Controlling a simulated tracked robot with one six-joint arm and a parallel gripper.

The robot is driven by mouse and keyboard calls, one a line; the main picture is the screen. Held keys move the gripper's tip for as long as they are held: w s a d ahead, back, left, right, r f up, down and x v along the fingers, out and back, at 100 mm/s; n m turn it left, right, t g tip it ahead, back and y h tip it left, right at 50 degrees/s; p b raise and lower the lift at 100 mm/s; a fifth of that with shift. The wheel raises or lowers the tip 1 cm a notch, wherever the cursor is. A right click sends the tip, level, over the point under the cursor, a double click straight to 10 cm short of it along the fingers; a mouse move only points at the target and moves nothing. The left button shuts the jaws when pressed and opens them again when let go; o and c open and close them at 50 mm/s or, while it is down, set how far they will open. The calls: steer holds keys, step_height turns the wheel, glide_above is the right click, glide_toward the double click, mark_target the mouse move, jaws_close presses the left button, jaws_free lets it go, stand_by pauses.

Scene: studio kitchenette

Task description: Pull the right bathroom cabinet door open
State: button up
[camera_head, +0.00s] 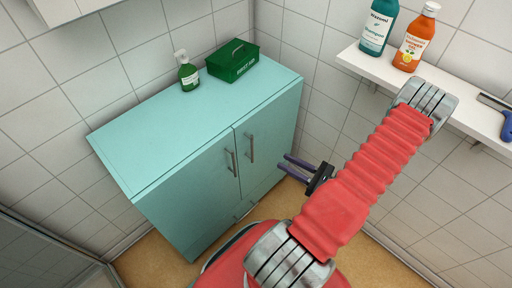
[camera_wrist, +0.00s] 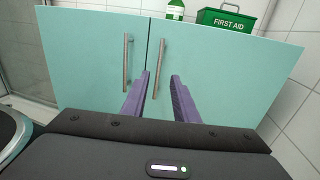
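The turquoise bathroom cabinet (camera_head: 190,188) stands against the wall with both doors shut. Its right door (camera_head: 272,140) carries a vertical metal bar handle (camera_head: 251,147), beside the left door's handle (camera_head: 231,162). In the wrist view the right door (camera_wrist: 225,75) fills the right side, and its handle (camera_wrist: 160,68) stands just right of the gap between the doors. My gripper (camera_head: 284,162) is open and empty, in front of the right door and apart from the handle. In the wrist view its purple fingers (camera_wrist: 160,78) point at the doors, the left fingertip near the right handle's lower part.
A green first aid box (camera_head: 232,61) and a green pump bottle (camera_head: 187,73) stand on the cabinet top. A white wall shelf (camera_head: 385,72) at the right holds two bottles and a blue-handled tool. A glass panel (camera_head: 40,255) is at the lower left.

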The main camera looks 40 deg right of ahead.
steer(key=x, duration=1.3)
steer(key=shift+w, duration=0.3)
steer(key=shift+a, duration=0.1)
steer(key=shift+c, duration=0.2)
jaws_close()
